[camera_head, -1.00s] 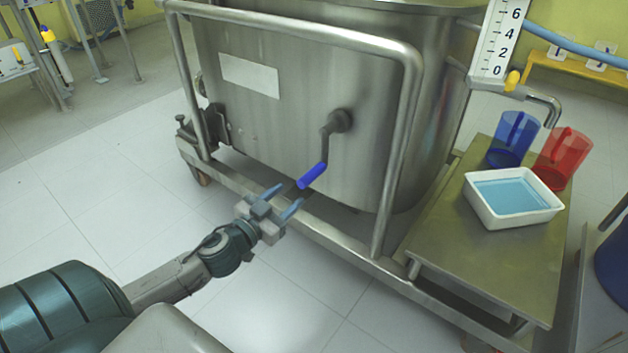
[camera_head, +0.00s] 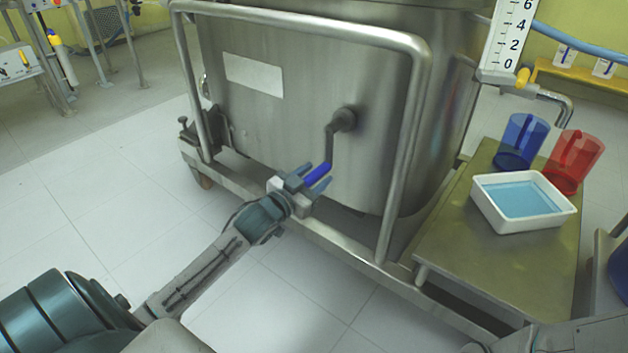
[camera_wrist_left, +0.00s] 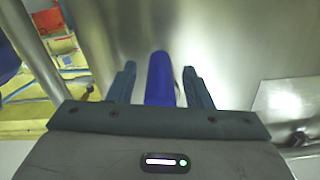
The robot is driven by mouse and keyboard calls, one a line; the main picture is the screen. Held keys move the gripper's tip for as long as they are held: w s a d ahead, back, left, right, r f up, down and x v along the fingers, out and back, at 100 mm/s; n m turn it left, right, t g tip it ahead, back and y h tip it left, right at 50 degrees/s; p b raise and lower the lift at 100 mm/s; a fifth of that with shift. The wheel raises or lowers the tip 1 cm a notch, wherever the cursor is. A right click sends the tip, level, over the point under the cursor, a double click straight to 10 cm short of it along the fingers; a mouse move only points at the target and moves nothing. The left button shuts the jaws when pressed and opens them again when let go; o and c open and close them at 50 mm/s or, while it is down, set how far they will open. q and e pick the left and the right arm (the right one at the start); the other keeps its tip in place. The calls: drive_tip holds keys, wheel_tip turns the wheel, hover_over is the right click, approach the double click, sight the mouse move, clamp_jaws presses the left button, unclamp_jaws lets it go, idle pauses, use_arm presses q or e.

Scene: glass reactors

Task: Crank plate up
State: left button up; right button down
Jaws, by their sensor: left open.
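The crank (camera_head: 331,146) is a grey metal arm on the front of the steel tank (camera_head: 290,130). It hangs down from its pivot (camera_head: 344,119) and ends in a blue handle (camera_head: 316,175). My left gripper (camera_head: 318,176) is open, with one finger on each side of the blue handle. In the left wrist view the handle (camera_wrist_left: 160,78) stands between the two fingers (camera_wrist_left: 160,85), with a gap visible on each side. My right gripper is not in view. The scale plate (camera_head: 507,40) with black numbers stands at the tank's upper right.
A steel rail frame (camera_head: 400,150) runs around the tank front, close to the crank. On the right, a metal side table (camera_head: 440,245) holds a white tray (camera_head: 540,223) of blue liquid, a blue jug (camera_head: 520,140) and a red jug (camera_head: 572,165).

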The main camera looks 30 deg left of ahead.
use_arm(q)
drive_tip(key=shift+w, duration=0.1)
drive_tip(key=shift+c, duration=0.5)
clamp_jaws()
drive_tip(key=shift+a+r, duration=0.1)
